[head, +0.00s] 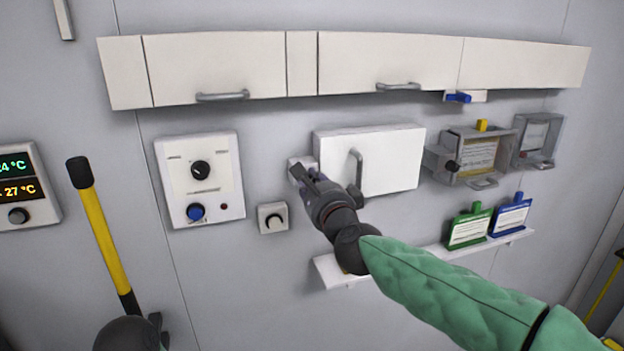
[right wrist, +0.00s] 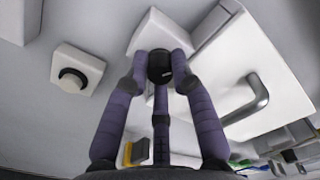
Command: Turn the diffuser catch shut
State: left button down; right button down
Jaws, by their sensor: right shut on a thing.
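My right gripper (head: 303,172) reaches up to the left side of a white wall box (head: 400,160), which has a grey bar handle (head: 356,168). In the right wrist view, its purple-grey fingers (right wrist: 162,62) are shut around a small dark round catch (right wrist: 160,72). The catch sits on a white block (right wrist: 158,30) beside the box; the fingers hide most of it, so its turn angle cannot be told. A dark rounded part, seemingly my left gripper (head: 128,334), shows at the bottom left edge; its fingers are not clear.
A control panel (head: 200,180) and a small knob box (head: 273,218) are left of the gripper. Cabinets (head: 390,62) run above. Clear holders (head: 475,157) and a shelf (head: 500,240) with green and blue tags are right. A yellow bar (head: 98,230) stands at the left.

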jog(key=n+p, duration=0.2)
jog(key=n, duration=0.4)
dwell(0.6)
jog(key=shift+f, duration=0.1)
jog(key=c, duration=1)
grip_release()
jog(key=shift+c, duration=0.2)
jog(key=shift+s, duration=0.1)
jog(key=v, duration=1.2)
